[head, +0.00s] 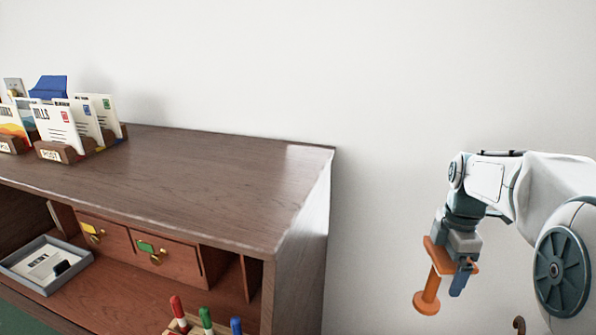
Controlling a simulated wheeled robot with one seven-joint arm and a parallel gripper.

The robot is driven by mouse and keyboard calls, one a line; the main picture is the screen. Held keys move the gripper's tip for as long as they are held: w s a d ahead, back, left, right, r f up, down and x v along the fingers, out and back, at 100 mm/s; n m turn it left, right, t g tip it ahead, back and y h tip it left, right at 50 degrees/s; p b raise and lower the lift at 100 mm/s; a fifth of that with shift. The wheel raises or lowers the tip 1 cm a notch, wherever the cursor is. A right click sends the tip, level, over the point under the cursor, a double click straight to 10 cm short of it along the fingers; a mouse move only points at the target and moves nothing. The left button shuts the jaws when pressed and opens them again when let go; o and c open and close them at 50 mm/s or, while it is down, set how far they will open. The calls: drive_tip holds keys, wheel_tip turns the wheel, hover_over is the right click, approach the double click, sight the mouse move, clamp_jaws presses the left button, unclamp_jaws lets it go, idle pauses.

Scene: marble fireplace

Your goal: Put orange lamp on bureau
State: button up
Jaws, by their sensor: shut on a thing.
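My gripper (463,266) hangs from my arm at the right, pointing down, off to the right of the bureau's side. It is shut on the orange lamp (431,284), which shows as a flat upper part, a thin stem and a round disc at the lower end. The lamp looks slightly tilted and is in the air, touching no surface that I can see. The fingers partly hide its upper part.
Letter holders with envelopes (60,128) stand at the left of the bureau top. The middle and right of the top are clear. Below are small drawers (155,250), a grey tray (45,265) and red, green and blue-topped items (205,318). A white wall stands behind.

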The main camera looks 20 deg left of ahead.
drive_tip(key=s+a+r+n+p, duration=0.2)
drive_tip(key=a+r+p, duration=0.5)
drive_tip(key=r, duration=0.6)
drive_tip(key=s+a+r+n+p, duration=0.1)
drive_tip(key=a+r+p, duration=0.3)
drive_tip(key=a+r, duration=0.65)
drive_tip(key=s+a+r+n+p, duration=0.1)
drive_tip(key=s+a+r+p, duration=0.2)
drive_tip(key=r, duration=0.4)
drive_tip(key=s+a+r+n+p, duration=0.1)
drive_tip(key=s+a+r+p, duration=0.15)
drive_tip(key=r, duration=0.45)
drive_tip(key=s+a+r+n+p, duration=0.1)
drive_tip(key=s+a+r+p, duration=0.25)
drive_tip(key=r, duration=0.35)
drive_tip(key=s+a+f+p, duration=0.1)
drive_tip(key=s+a+f, duration=0.3)
drive_tip(key=a+f, duration=0.6)
drive_tip(key=shift+a+f+p, duration=0.15)
drive_tip(key=shift+f+p, duration=0.2)
drive_tip(key=shift+f, duration=0.3)
